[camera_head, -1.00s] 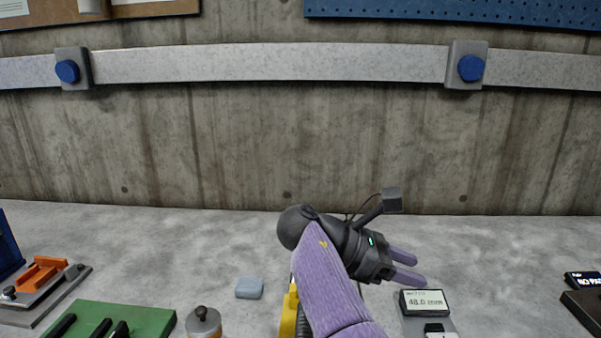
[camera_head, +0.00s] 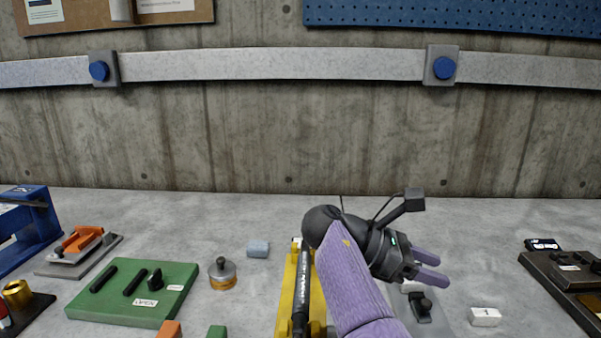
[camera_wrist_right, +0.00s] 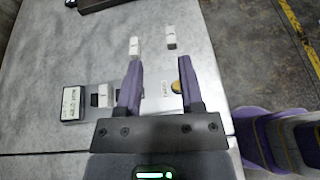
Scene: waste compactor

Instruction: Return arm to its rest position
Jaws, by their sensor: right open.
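My right arm comes up from the bottom of the head view, its purple forearm bent toward the right. My right gripper (camera_head: 437,270) is open, with two purple fingers pointing right, above the grey bench (camera_head: 490,215). In the right wrist view the right gripper (camera_wrist_right: 159,62) shows its fingers spread apart with nothing between them. Small white blocks (camera_wrist_right: 136,46) lie on the surface beyond the fingertips. My left gripper is not in view.
A yellow press-like frame (camera_head: 286,300) with a dark rod stands just left of my right forearm. A green board (camera_head: 135,310), a weight (camera_head: 222,271) and a blue-grey block (camera_head: 258,248) lie further left. A dark tray (camera_head: 565,275) is at right. The back bench is clear.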

